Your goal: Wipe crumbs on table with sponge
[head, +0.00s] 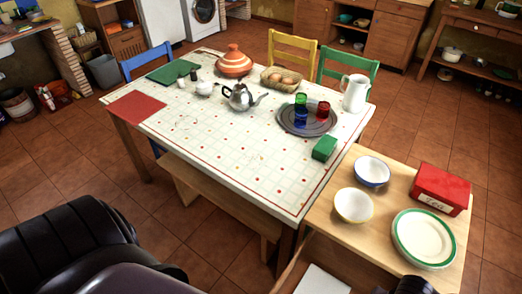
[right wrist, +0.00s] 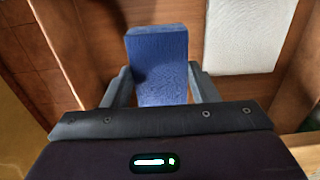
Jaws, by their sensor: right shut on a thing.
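The table (head: 225,165) has a white cloth with a red dotted pattern. Small yellowish specks that look like crumbs (head: 262,157) lie on it, too small to tell apart surely from the pattern. In the right wrist view, my right gripper (right wrist: 160,85) is shut on a blue block that looks like the sponge (right wrist: 157,48). The fingers press its two sides, and it sticks out past them over a brown wooden surface. Neither this gripper nor the blue sponge shows clearly in the head view. My left gripper is out of view.
A teapot (head: 240,97), a tray (head: 292,127) with cups, a pitcher (head: 355,93), a green box (head: 325,148) and an egg basket (head: 281,80) stand on the table. Bowls, plates and a red box (head: 440,188) fill the side counter. The table's near middle is clear.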

